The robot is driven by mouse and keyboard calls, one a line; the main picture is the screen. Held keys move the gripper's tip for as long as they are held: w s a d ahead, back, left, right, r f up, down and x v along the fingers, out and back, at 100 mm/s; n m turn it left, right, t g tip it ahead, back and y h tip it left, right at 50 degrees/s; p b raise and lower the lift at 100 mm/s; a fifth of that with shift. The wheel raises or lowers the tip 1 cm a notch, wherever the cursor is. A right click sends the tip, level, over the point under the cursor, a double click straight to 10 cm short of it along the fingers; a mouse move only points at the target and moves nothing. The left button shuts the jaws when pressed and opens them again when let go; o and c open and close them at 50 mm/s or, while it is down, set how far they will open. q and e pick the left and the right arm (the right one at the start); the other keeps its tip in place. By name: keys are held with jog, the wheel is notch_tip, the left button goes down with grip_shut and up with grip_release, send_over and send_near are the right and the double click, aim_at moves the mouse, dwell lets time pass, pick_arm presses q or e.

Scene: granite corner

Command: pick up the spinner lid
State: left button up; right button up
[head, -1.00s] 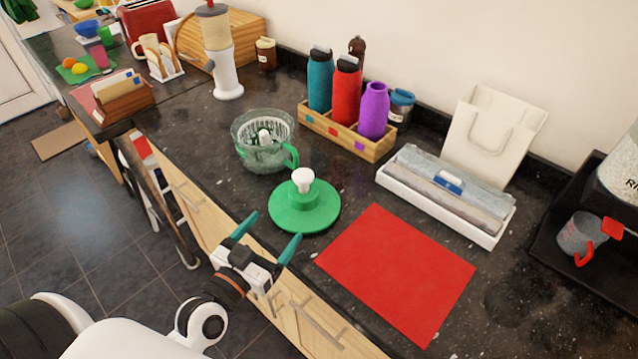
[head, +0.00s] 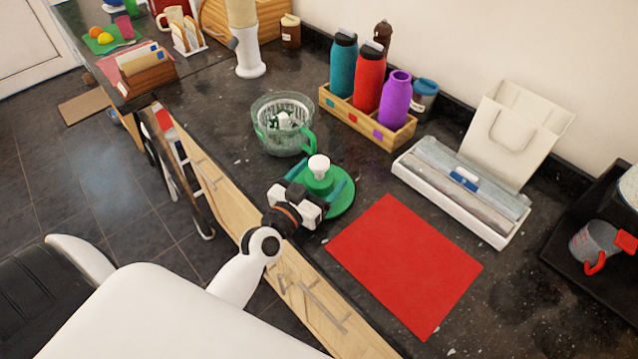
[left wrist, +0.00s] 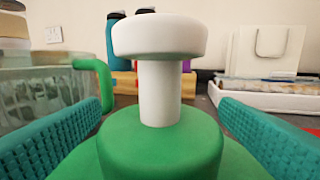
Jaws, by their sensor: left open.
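The spinner lid is a green disc with a raised green hub (head: 344,200) and a white knob (head: 319,167). It lies on the dark counter between the clear bowl and the red mat. In the left wrist view the white knob (left wrist: 160,75) stands upright on the green hub (left wrist: 160,150), in the middle between the teal fingers. My left gripper (head: 318,186) is open at the lid, with its fingers on either side of the hub and apart from the knob. The gripper body hides the lid's near left part. My right gripper is not in view.
A clear bowl with a green handle (head: 282,125) stands just behind the lid. A red mat (head: 405,265) lies to the right. A wooden bottle crate (head: 345,119) and a white box tray (head: 455,205) stand behind. The counter's front edge is close.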

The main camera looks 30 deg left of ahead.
pick_arm(q)
jog(key=shift+w+d, duration=0.1)
jog(key=shift+w, duration=1.05)
jog(key=shift+s, duration=0.1)
jog(key=c, duration=1.2)
